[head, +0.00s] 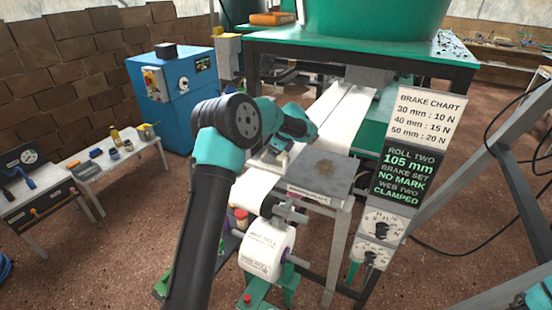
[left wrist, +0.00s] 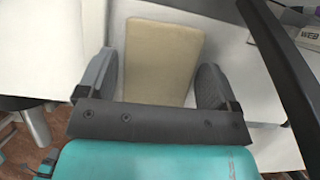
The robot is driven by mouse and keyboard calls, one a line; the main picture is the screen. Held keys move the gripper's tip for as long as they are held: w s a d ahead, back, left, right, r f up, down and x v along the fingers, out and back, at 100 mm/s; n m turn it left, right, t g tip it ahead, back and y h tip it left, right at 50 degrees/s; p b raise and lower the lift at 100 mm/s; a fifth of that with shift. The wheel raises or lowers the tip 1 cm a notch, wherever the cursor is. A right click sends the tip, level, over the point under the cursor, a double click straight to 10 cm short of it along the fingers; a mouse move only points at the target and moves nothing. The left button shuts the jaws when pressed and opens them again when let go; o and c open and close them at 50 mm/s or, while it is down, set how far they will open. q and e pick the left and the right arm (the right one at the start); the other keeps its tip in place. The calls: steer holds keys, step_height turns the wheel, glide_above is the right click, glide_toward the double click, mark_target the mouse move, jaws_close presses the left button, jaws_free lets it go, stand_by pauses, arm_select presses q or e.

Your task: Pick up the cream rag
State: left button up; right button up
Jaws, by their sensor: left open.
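The cream rag (left wrist: 165,48) is a flat, pale yellow rectangle lying on a light grey surface in the left wrist view. My left gripper (left wrist: 157,65) is open, with one dark finger on each side of the rag. The fingers look apart from it, with a wider gap at the right finger. The rag's near edge comes close to the dark palm bar. I cannot tell the height of the fingertips above the surface. In the head view my left arm hides the rag and most of the gripper. My right gripper is not in view.
A white paper web (head: 343,115) runs back beneath the green hopper (head: 375,18). A paper roll (head: 268,250) hangs in front. A grey metal plate (head: 322,168) and a sign board (head: 405,175) stand right of my arm. A dark bar (left wrist: 285,75) crosses the wrist view's right side.

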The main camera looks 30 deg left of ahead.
arm_select(q)
steer(key=shift+f, duration=0.25)
stand_by(0.4)
steer(key=shift+c, duration=0.4)
steer(key=c, duration=0.6)
